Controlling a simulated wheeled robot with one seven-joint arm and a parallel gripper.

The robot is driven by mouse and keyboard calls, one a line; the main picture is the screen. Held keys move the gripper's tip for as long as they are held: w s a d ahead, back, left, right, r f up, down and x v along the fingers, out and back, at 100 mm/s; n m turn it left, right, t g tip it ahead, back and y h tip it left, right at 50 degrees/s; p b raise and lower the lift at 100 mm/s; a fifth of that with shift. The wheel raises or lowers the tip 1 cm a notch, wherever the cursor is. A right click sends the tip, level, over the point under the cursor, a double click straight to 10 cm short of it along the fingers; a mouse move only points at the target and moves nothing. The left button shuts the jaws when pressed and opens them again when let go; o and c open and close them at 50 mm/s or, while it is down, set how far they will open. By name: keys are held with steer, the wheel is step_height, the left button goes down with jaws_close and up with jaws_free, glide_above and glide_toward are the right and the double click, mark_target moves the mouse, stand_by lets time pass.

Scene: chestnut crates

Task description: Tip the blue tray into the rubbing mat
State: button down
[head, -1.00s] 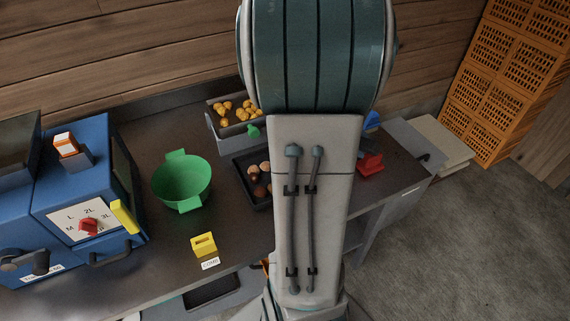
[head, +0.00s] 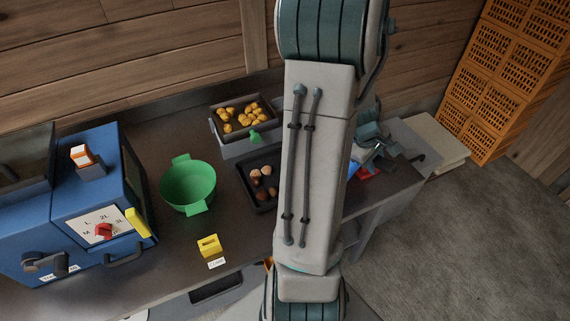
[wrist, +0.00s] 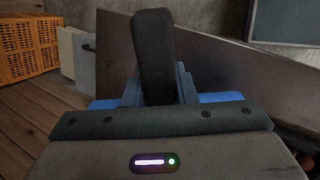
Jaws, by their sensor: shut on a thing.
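My gripper (head: 369,140) is at the right end of the bench, partly behind my arm in the head view. In the wrist view, my gripper (wrist: 156,85) is shut on the blue tray, whose blue edge (wrist: 221,97) shows on both sides of the jaws. In the head view only a small blue piece (head: 353,169) shows beside my arm, so the tray's contents and tilt are hidden. I cannot make out a rubbing mat for certain. A dark shallow tray (head: 247,200) with several brown chestnuts lies mid-bench, partly behind my arm.
A green bowl (head: 188,185) and a yellow block (head: 208,245) stand left of the dark tray. A blue machine (head: 80,205) fills the left end. A red object (head: 369,174) is under my gripper. Orange crates (head: 500,80) stand right.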

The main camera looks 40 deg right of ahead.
steer(key=s+d+f+t+y+p, duration=0.2)
steer(key=s+d+f+y+p, duration=0.1)
steer(key=p, duration=0.6)
steer(key=shift+s+d+f+t+y, duration=0.25)
steer(key=shift+d+f+t+y, duration=0.25)
steer(key=shift+d, duration=0.75)
steer(key=shift+f, duration=0.1)
